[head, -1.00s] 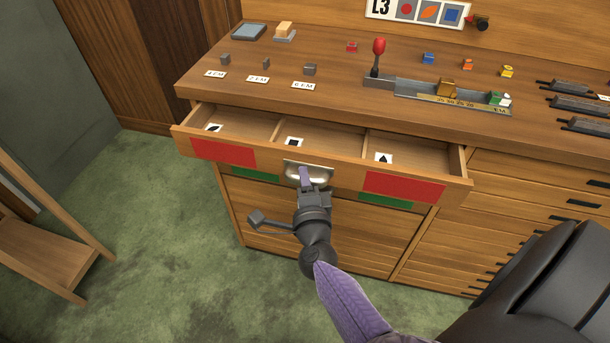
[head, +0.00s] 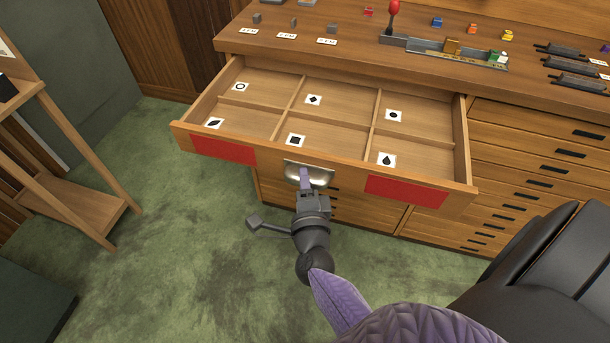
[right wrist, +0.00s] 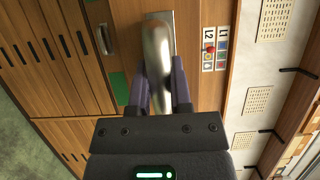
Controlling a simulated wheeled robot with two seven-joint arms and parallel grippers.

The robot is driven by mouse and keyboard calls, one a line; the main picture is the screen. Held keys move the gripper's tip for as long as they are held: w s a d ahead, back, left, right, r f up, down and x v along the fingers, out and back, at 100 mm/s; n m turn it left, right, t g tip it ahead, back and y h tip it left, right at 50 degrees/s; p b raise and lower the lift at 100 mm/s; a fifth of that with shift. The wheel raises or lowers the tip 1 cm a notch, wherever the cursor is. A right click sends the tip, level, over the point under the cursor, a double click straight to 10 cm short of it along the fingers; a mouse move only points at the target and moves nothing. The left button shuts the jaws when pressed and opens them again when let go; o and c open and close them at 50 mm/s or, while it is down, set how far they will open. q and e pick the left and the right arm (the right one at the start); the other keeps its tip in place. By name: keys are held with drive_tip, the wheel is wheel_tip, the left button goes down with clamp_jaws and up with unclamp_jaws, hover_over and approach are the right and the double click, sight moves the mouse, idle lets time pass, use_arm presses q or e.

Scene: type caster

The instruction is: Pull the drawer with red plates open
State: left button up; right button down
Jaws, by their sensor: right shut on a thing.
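The drawer with red plates (head: 325,151) is pulled far out of the cabinet. Its front carries two red plates, one at the left (head: 224,150) and one at the right (head: 405,191), with a metal cup handle (head: 309,174) between them. Inside are several compartments in two rows, each with a white card bearing a black shape. My right gripper (head: 306,184) is shut on the handle; in the right wrist view its fingers (right wrist: 166,88) are on the metal handle (right wrist: 157,58). My left gripper is not in view.
The worktop (head: 350,57) above holds small blocks, label cards and a tool with a red knob (head: 393,8). More drawers with dark handles (head: 530,170) are at the right. A wooden stand (head: 60,150) is at the left. Green carpet in front is clear.

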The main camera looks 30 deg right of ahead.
drive_tip(key=c, duration=0.5)
unclamp_jaws()
drive_tip(key=shift+c, duration=0.2)
drive_tip(key=p+v, duration=0.1)
drive_tip(key=v, duration=0.6)
drive_tip(key=shift+s, duration=0.25)
drive_tip(key=shift+a, duration=0.15)
